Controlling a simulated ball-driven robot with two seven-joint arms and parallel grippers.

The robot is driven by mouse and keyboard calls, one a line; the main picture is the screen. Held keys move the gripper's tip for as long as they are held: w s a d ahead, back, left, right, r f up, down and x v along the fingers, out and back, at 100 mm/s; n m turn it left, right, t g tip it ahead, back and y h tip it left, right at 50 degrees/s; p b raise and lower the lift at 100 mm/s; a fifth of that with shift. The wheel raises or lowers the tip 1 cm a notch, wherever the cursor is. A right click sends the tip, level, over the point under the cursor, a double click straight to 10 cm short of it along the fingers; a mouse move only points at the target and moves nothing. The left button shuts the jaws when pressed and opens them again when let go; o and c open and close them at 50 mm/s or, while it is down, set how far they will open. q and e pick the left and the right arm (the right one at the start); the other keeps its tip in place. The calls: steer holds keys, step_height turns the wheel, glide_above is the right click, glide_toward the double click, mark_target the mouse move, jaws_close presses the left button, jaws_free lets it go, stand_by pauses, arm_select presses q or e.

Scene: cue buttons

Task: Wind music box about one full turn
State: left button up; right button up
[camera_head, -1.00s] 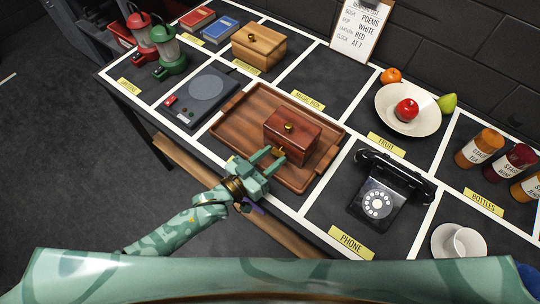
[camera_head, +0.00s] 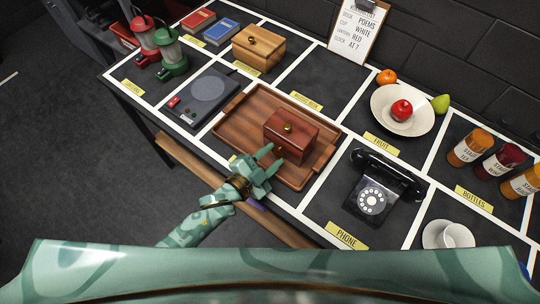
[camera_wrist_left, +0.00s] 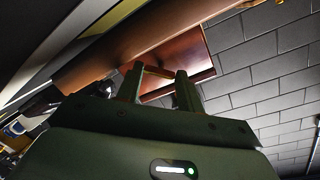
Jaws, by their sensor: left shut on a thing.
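The music box is a reddish-brown wooden box (camera_head: 291,137) with a brass knob on its lid, sitting on a wooden tray (camera_head: 237,128). My left gripper (camera_head: 273,157) is at the box's near side, with its fingers pointing at the front face. In the left wrist view, the fingertips (camera_wrist_left: 159,73) are on either side of a small brass-coloured bar, the winding key (camera_wrist_left: 156,71), and the gripper is shut on it. The box (camera_wrist_left: 178,62) is right behind it. In the head view the fingers hide the key. My right gripper is out of view.
A black telephone (camera_head: 379,189) stands right of the tray. A turntable-like device (camera_head: 207,90) and a lighter wooden box (camera_head: 259,48) are to the left and behind. A fruit bowl (camera_head: 383,112), bottles and a white cup (camera_head: 457,236) are at the right.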

arm_select(q)
steer(key=shift+m, duration=0.8)
steer(key=o, duration=1)
steer(key=shift+f+y, duration=0.1)
steer(key=shift+y, duration=0.2)
steer(key=shift+s+f, duration=0.1)
steer(key=shift+s, duration=0.05)
